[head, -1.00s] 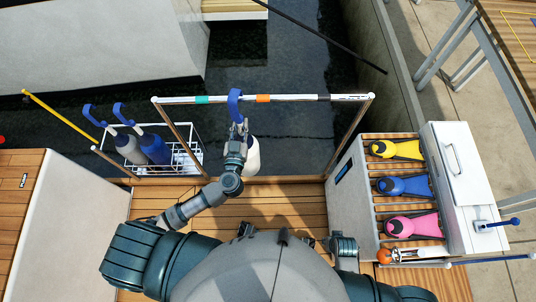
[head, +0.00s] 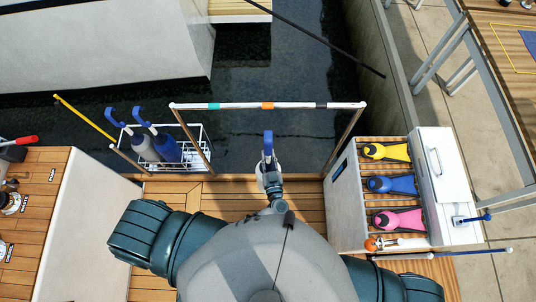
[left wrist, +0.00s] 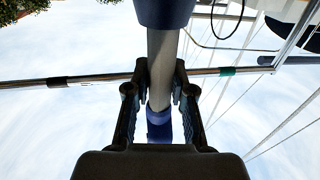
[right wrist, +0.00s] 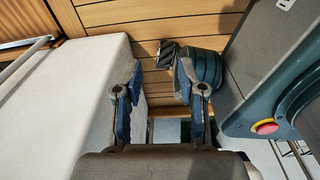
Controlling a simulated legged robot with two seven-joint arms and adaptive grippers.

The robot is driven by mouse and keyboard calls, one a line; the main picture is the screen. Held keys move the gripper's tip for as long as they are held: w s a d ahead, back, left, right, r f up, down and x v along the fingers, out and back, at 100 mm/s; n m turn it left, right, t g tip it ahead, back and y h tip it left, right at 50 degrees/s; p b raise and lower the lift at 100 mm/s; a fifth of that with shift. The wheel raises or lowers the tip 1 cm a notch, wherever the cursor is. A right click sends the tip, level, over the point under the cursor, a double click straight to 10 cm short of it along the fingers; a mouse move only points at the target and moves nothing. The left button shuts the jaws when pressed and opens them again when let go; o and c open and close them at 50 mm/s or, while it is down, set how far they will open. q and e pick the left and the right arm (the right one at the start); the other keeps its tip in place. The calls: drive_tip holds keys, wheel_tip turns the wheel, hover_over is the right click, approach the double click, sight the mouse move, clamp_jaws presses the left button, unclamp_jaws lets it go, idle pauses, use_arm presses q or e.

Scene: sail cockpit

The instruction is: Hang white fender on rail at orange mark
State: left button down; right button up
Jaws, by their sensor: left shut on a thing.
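In the head view, the white fender (head: 261,183) with its blue hook (head: 268,142) is at my left gripper (head: 270,165), on the near side of the rail (head: 300,105). The hook lines up with the orange mark (head: 267,105) but shows apart from the rail. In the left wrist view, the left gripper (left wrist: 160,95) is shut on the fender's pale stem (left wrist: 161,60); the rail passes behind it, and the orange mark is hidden. My right gripper (right wrist: 158,85) is open and empty in the right wrist view.
The rail also bears a teal mark (head: 214,106) and a black mark (head: 321,105). A wire basket (head: 190,160) at left holds two hooked fenders, grey and blue. A slatted locker (head: 345,195) with yellow, blue and pink items stands at right. Water lies beyond the rail.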

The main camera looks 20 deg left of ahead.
use_arm(q)
drive_tip(key=shift+b+x, duration=0.6)
drive_tip(key=shift+x, duration=0.8)
use_arm(e)
drive_tip(key=shift+w+a+r+b, duration=0.5)
drive_tip(key=shift+w+a+b, duration=1.2)
drive_tip(key=shift+w, duration=3.45)
use_arm(q)
drive_tip(key=w+a+f+b, duration=0.1)
drive_tip(key=w+f+b, duration=0.1)
drive_tip(key=w, duration=0.4)
drive_tip(key=w+a+f+b, duration=0.2)
drive_tip(key=w+b, duration=0.1)
drive_tip(key=w, duration=0.4)
drive_tip(key=shift+a, duration=0.15)
use_arm(e)
drive_tip(key=w+r+t, duration=0.1)
drive_tip(key=w+r, duration=0.6)
drive_tip(key=r, duration=0.1)
drive_tip(key=shift+r, duration=0.3)
drive_tip(key=shift+w, duration=0.15)
use_arm(q)
drive_tip(key=shift+r, duration=0.1)
